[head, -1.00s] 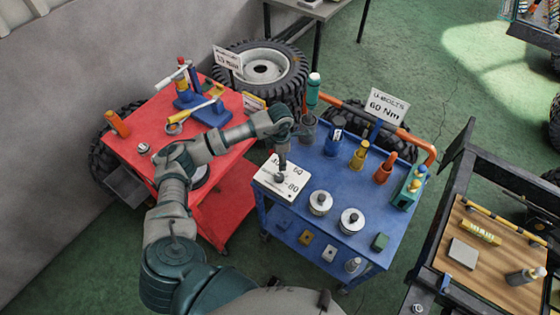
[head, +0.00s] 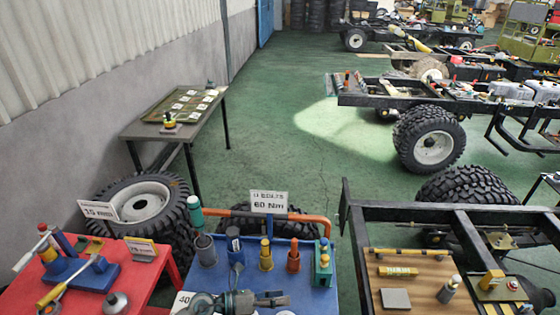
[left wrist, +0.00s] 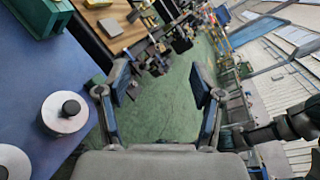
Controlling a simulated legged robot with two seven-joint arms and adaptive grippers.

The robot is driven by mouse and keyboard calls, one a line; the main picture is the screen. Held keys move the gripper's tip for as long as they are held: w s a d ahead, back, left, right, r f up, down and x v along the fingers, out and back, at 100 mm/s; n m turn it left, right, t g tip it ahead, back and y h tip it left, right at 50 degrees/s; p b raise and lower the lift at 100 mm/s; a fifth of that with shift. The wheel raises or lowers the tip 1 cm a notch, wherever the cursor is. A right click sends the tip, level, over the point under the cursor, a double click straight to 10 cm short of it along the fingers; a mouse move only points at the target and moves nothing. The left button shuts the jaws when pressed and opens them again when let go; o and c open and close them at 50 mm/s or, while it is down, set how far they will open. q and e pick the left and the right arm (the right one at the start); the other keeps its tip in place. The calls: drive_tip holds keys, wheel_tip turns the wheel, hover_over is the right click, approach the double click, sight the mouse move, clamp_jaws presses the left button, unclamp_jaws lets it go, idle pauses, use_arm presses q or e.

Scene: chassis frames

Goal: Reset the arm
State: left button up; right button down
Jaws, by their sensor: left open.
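My left arm's gripper (head: 268,299) shows at the bottom edge of the head view, over the near part of the blue cart (head: 318,293). Its fingers point right. In the left wrist view the two blue-padded fingers of my left gripper (left wrist: 162,80) stand wide apart with nothing between them. Green floor shows beyond the gap. Most of my left arm is out of the head view. My right gripper is not in view.
The blue cart carries grey, yellow and orange cups and a 60 Nm sign (head: 269,202). A red cart (head: 22,300) stands left, a chassis frame with a wooden board (head: 415,268) right. A white weight (left wrist: 65,112) lies near my left gripper. Open floor lies behind.

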use_arm(q)
drive_tip(key=w+a+r+n+t+y, duration=0.2)
drive_tip(key=a+r+n+t+y, duration=0.15)
drive_tip(key=n+t, duration=0.55)
drive_tip(key=w+a+r+n+t+y, duration=0.15)
drive_tip(key=a+r+n+t, duration=0.35)
drive_tip(key=n, duration=0.6)
drive_tip(key=s+a+f+n+g+y, duration=0.2)
drive_tip(key=s+a+f+n+y, duration=0.1)
drive_tip(key=a+f+n+y, duration=0.4)
drive_tip(key=s+a+f+n+g+y, duration=0.15)
drive_tip(key=a+f+n+y, duration=0.25)
drive_tip(key=f+n, duration=0.45)
drive_tip(key=s+f+n+g, duration=0.2)
drive_tip(key=s+f+g, duration=0.4)
drive_tip(key=s, duration=0.5)
drive_tip(key=s+f+n+g, duration=0.3)
drive_tip(key=s+f+g, duration=0.2)
drive_tip(key=s+f, duration=0.45)
drive_tip(key=s+a+f, duration=0.1)
drive_tip(key=s+f, duration=0.2)
drive_tip(key=f, duration=2.1)
drive_tip(key=s+a+f+g, duration=0.2)
drive_tip(key=s+a+f, duration=0.1)
drive_tip(key=s+f, duration=1.3)
drive_tip(key=shift+s+m, duration=0.45)
drive_tip(key=shift+s, duration=0.4)
